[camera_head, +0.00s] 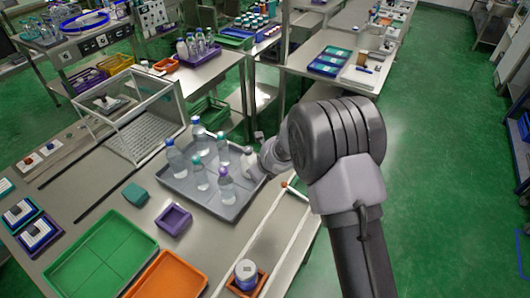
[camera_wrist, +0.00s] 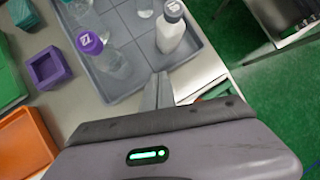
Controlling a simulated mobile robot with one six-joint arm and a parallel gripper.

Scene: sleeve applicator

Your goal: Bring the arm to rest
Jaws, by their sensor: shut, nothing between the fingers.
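My arm reaches in from the lower right in the head view. My gripper (camera_wrist: 158,90) shows in the wrist view with its fingers together and nothing between them. It hangs at the near right edge of the grey tray (camera_wrist: 112,78). A white sleeved bottle (camera_wrist: 171,32) stands upright in the tray just beyond the fingertips, and I see a small gap between them. A clear bottle with a purple cap (camera_wrist: 104,55) stands to the left. In the head view, the grey tray (camera_head: 176,186) holds several bottles, and my arm partly covers its right side.
A purple open box (camera_head: 173,219), a green tray (camera_head: 100,258) and an orange tray (camera_head: 167,277) lie on the bench left of and below the bottle tray. A clear-walled enclosure (camera_head: 127,117) stands behind. Green floor (camera_head: 440,130) is free to the right.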

